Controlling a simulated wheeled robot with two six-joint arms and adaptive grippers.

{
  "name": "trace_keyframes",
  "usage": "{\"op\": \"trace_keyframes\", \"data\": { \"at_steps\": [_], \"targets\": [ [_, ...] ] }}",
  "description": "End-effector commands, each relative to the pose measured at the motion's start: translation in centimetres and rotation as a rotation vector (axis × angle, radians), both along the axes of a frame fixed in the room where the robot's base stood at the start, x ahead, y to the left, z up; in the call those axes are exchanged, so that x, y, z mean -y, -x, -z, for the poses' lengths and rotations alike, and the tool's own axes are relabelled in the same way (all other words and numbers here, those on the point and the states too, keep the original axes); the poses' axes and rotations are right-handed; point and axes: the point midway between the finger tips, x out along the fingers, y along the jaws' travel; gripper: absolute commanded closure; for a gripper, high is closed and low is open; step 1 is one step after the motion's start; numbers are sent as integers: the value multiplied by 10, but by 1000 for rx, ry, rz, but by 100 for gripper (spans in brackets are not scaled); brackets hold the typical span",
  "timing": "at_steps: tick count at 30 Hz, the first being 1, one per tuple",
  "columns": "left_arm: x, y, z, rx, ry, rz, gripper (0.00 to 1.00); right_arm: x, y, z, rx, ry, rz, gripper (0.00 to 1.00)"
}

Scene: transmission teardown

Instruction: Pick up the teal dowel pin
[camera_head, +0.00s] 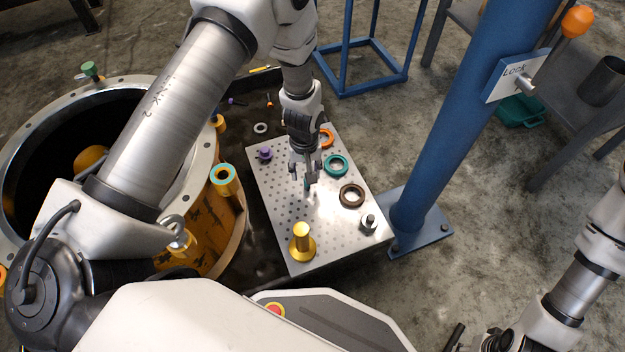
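The teal dowel pin (307,184) is a small teal upright piece over the perforated metal plate (275,205). It shows between the fingertips of my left gripper (306,178), which points down from above. The fingers look spread, one on each side of the pin; whether they touch it is too small to tell. My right gripper (497,342) is at the bottom edge, far from the plate, and is mostly cut off.
On the plate are a teal ring (337,158), an orange ring (326,130), a dark brown ring (351,187), a purple part (265,154), a yellow flanged post (302,252) and a steel nut piece (369,221). A blue column (440,120) stands right; an orange housing (205,245) stands left.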

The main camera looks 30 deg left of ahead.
Motion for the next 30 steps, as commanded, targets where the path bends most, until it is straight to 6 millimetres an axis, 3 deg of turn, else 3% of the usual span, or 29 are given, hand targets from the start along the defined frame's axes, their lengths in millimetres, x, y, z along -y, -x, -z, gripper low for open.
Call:
{"op": "trace_keyframes", "data": {
  "at_steps": [4,7,14,15,19,30],
  "targets": [
    [5,1,32,1,-1,2,53,0,0,28,1,0,0,60],
    [6,2,47,0,0,3,53,0,0,37,1,0,1,60],
    [6,1,48,1,0,3,53,0,-1,35,3,0,3,60],
    [6,1,48,1,0,3,56,0,-1,35,3,0,3,60],
    [6,1,48,1,0,3,100,0,-1,35,3,0,3,60],
    [6,1,45,1,0,3,100,0,-1,33,2,0,3,60]
  ]
}}
